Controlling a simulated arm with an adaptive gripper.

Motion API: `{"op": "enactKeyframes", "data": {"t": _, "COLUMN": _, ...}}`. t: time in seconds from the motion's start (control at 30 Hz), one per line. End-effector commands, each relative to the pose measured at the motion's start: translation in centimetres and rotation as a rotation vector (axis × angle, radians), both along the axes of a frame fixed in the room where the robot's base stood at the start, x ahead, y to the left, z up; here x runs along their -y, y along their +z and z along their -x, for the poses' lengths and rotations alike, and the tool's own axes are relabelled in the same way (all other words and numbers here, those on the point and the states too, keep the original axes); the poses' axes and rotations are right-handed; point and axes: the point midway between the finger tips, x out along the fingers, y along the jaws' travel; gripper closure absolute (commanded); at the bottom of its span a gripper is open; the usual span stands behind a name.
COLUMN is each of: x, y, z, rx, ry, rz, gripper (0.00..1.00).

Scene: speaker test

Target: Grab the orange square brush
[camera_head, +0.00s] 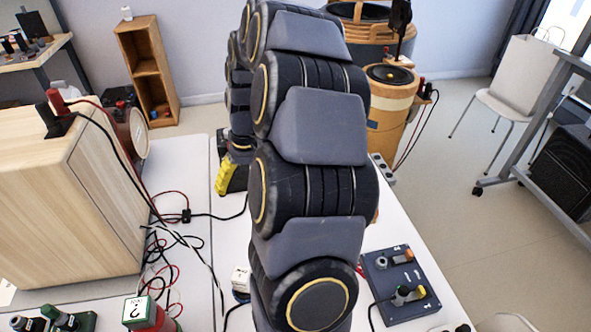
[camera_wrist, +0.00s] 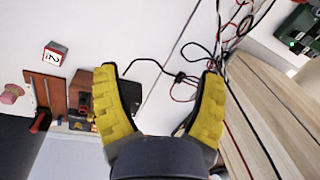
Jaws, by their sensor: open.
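My gripper (camera_wrist: 160,72) is open in the wrist view, its two yellow ridged fingers wide apart with nothing held. The white table and a thin black cable show between them. In the head view a yellow finger of my gripper (camera_head: 225,178) shows left of my arm, over the white table (camera_head: 185,165). I cannot make out an orange square brush for sure in either view. A brown-orange panel (camera_wrist: 42,92) lies left of the left finger in the wrist view, too small to identify. My arm hides the middle of the table in the head view.
A pale wooden speaker box (camera_head: 65,200) fills the left, with loose cables (camera_head: 170,250) beside it. A dark box with knobs (camera_head: 400,283) lies at the right. Clear tabletop lies behind the cables.

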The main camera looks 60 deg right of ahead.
Motion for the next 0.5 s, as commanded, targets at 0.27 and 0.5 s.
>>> {"op": "enactKeyframes", "data": {"t": 0.27, "x": 17.0, "y": -9.2, "z": 8.2, "rx": -0.010, "ry": -0.332, "rz": 0.044, "gripper": 0.30}}
{"op": "enactKeyframes", "data": {"t": 0.5, "x": 24.1, "y": -15.1, "z": 18.4, "rx": -0.063, "ry": -0.517, "rz": 0.095, "gripper": 0.30}}
